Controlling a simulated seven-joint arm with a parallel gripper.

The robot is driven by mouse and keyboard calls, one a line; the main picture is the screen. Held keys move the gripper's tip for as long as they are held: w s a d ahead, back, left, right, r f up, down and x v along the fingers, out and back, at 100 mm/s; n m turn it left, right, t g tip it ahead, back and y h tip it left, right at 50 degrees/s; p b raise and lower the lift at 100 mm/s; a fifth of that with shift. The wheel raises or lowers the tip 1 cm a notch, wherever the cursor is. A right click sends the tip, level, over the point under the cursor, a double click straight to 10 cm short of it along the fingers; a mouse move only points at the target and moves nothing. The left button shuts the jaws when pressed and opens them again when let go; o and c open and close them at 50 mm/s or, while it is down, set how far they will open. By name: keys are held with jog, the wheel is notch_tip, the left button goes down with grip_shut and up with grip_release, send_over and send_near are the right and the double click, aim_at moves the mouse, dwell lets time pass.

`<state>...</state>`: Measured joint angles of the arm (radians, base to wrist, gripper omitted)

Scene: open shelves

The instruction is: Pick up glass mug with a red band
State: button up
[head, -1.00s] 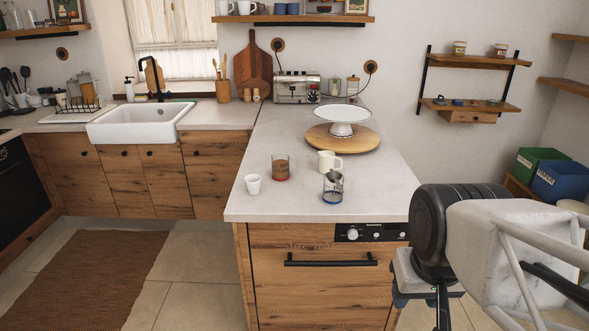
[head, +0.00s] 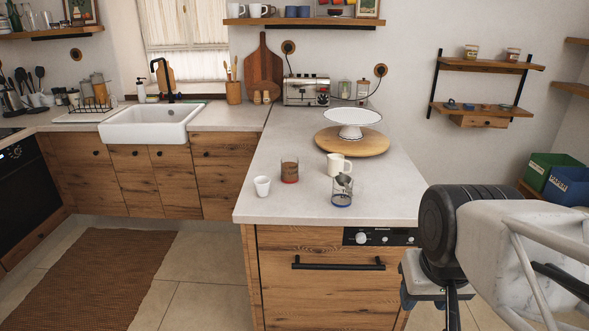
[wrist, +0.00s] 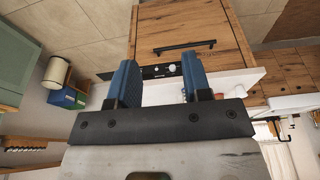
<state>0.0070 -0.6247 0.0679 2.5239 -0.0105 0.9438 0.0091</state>
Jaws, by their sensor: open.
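The glass mug with a red band (head: 289,171) stands upright on the pale countertop (head: 290,209) in the head view, its red band at the base. A similar glass mug with a blue band (head: 342,190) stands to its right, nearer the counter's front edge. My gripper (wrist: 158,84) shows in the wrist view with its two blue fingers apart and nothing between them. It is away from the mugs. In the head view my arm is at the lower right, beside the counter, and the fingers are not clearly seen.
A white cup (head: 262,186) stands left of the red-band mug, and a cream mug (head: 339,164) stands to its right. Behind are a round wooden board (head: 372,146) and a white cake stand (head: 352,118). A toaster (head: 306,91) is at the back. The counter's left front is clear.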

jog(key=w+a+r+n, duration=0.15)
jog(key=w+r, duration=0.25)
jog(key=w, duration=0.6)
jog(key=w+a+r+n, duration=0.1)
jog(key=w+r+n, duration=0.25)
jog(key=w, duration=0.65)
jog(key=n+g, duration=0.3)
jog(key=n, duration=0.9)
send_over(306, 171)
notch_tip(306, 171, down, 17)
jog(key=shift+w+d, duration=0.1)
jog(key=shift+d, duration=0.05)
jog(key=shift+w+f, duration=0.2)
jog(key=shift+w, duration=0.05)
jog(key=shift+f, duration=1.35)
jog(key=shift+s+f, duration=0.15)
jog(key=shift+f, duration=2.45)
